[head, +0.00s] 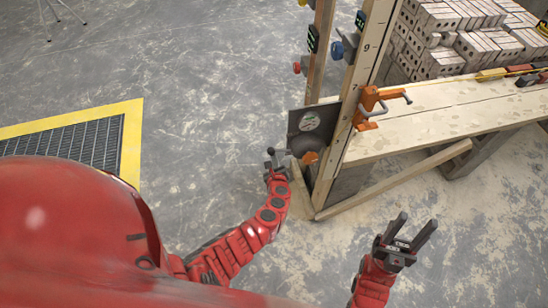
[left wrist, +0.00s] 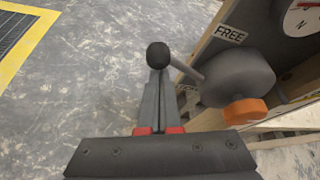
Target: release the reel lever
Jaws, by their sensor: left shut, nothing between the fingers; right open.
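The reel lever shows in the left wrist view as a thin grey rod (left wrist: 187,70) with a black ball knob (left wrist: 158,55). The rod runs from a dark grey round hub (left wrist: 238,75) with an orange block (left wrist: 245,112) on it. A FREE label (left wrist: 230,34) is on the panel above the hub. My left gripper (head: 274,158) is shut and empty beside the post's foot; in the left wrist view its fingertips (left wrist: 158,80) are right at the knob. I cannot tell whether they touch it. My right gripper (head: 417,222) is open and empty over the floor, away from the lever.
A dial (left wrist: 302,18) marked N is above the hub. A wooden post (head: 357,85) with an orange clamp (head: 370,103) rises beside a plank bench (head: 430,115). A slanted brace (head: 395,180) is below it. Bricks (head: 470,45) are stacked behind. A yellow-edged floor grate (head: 75,140) is left.

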